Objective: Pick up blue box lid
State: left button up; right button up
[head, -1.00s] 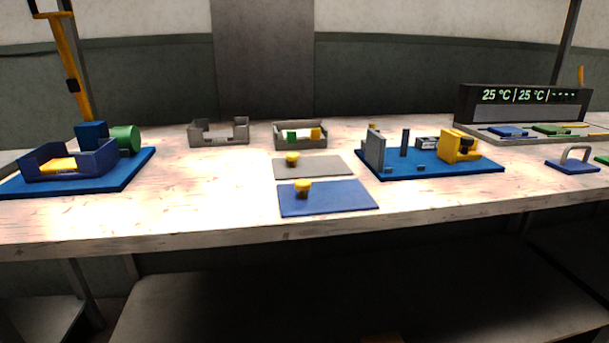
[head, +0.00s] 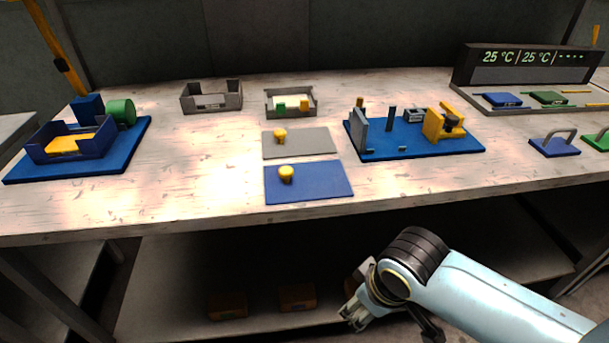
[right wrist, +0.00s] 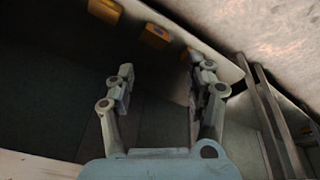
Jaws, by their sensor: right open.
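The blue box lid (head: 310,184) is a flat blue plate with a yellow knob (head: 286,174). It lies flat near the front edge of the table in the head view. My right gripper (head: 352,312) is low in front of the table edge, below and to the right of the lid, apart from it. In the right wrist view its two fingers (right wrist: 160,82) are spread with nothing between them. The lid does not show in that view. My left gripper is not in view.
A grey lid (head: 300,143) with a yellow knob lies just behind. A blue mat with fixtures (head: 400,150) is on the right. A blue box (head: 70,142) is on a mat at left. The table's front edge (head: 200,225) is between my right gripper and the lid.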

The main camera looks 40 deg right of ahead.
jog(key=w+r+m+t+p, duration=0.1)
jog(key=w+r+p, duration=0.25)
jog(key=r, duration=0.65)
jog(key=w+r+m+p, duration=0.1)
jog(key=w+r+p, duration=0.25)
jog(key=r, duration=0.75)
jog(key=m+h, duration=0.1)
jog(key=m, duration=0.4)
send_near(286, 170)
jog(key=x, duration=0.3)
jog(key=shift+w+f, duration=0.2)
jog(key=shift+f, duration=0.1)
jog(key=x, duration=0.5)
jog(key=shift+d+f, duration=0.1)
jog(key=shift+f, duration=0.3)
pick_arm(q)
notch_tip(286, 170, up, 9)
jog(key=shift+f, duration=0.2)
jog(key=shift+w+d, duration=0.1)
pick_arm(e)
jog(key=shift+c, duration=0.2)
grip_shut()
